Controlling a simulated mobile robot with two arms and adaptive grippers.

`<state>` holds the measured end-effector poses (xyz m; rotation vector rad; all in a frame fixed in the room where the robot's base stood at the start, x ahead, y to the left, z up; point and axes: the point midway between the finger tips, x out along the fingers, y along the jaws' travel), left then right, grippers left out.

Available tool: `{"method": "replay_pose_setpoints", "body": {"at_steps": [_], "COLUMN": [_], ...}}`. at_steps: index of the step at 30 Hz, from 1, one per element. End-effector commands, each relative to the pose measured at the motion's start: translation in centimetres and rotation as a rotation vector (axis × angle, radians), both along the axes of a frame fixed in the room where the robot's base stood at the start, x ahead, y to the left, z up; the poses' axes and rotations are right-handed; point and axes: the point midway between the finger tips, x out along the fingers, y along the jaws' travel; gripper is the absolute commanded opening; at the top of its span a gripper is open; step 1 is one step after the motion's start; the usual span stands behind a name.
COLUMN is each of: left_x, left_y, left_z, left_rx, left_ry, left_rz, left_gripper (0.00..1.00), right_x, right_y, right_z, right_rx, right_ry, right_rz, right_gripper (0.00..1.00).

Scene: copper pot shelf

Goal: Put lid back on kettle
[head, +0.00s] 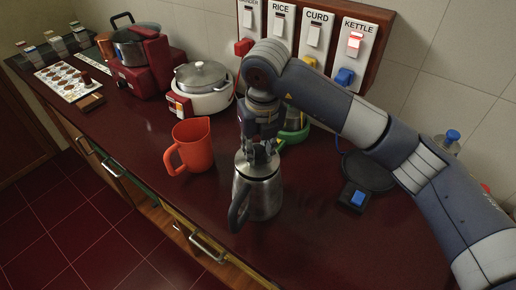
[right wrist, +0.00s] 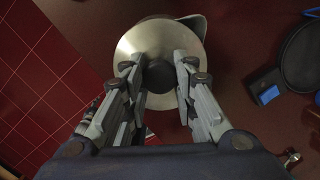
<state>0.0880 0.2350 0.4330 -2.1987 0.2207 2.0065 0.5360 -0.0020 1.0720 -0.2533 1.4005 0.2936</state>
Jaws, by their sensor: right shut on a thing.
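The steel kettle (head: 262,196) stands upright on the dark red counter, its black handle towards the front left. Its round metal lid (head: 256,168) is at the top of the kettle; the lid also shows as a pale disc in the right wrist view (right wrist: 148,45). My right gripper (head: 259,151) is above the kettle, shut on the lid's black knob (right wrist: 158,76). In the right wrist view, the lid hides most of the kettle, with the spout (right wrist: 190,22) showing past its rim. I cannot tell whether the lid is fully seated. My left gripper is out of view.
An orange jug (head: 192,145) stands close left of the kettle. A white cooker (head: 207,98) and a red appliance (head: 143,68) stand farther back left. A black base with a blue switch (head: 357,198) lies to the right. The counter's front right is clear.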

Motion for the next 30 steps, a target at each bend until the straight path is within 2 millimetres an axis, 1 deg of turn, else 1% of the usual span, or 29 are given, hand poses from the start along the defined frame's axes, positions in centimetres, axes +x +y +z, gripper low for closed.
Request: {"method": "replay_pose_setpoints", "body": {"at_steps": [4,5,6,8,15,16,18,19,30], "left_x": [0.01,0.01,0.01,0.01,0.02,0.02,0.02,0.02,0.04], "left_y": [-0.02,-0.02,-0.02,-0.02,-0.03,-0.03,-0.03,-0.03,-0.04], "left_z": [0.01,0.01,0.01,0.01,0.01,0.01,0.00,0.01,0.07], "left_rx": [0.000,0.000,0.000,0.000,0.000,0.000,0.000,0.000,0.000], "left_ry": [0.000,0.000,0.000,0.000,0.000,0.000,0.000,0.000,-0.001], "left_rz": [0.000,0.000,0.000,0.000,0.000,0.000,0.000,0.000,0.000], "left_gripper": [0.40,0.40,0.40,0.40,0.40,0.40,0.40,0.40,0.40], "right_x": [0.01,0.01,0.01,0.01,0.00,-0.01,-0.01,-0.01,0.00], "right_y": [-0.01,0.00,0.00,0.00,0.01,0.01,0.01,0.01,0.01], "right_z": [0.02,0.02,0.02,0.02,0.01,0.00,0.00,0.00,0.11], "right_rx": [0.000,0.000,0.000,0.000,0.000,0.000,0.000,0.000,0.000], "right_ry": [0.000,0.000,0.000,0.000,0.000,0.000,0.000,0.000,0.000], "right_rz": [0.000,0.000,0.000,0.000,0.000,0.000,0.000,0.000,0.000], "right_gripper": [0.00,0.28,0.37,0.49,0.49,0.54,0.66,0.69,0.69]}}
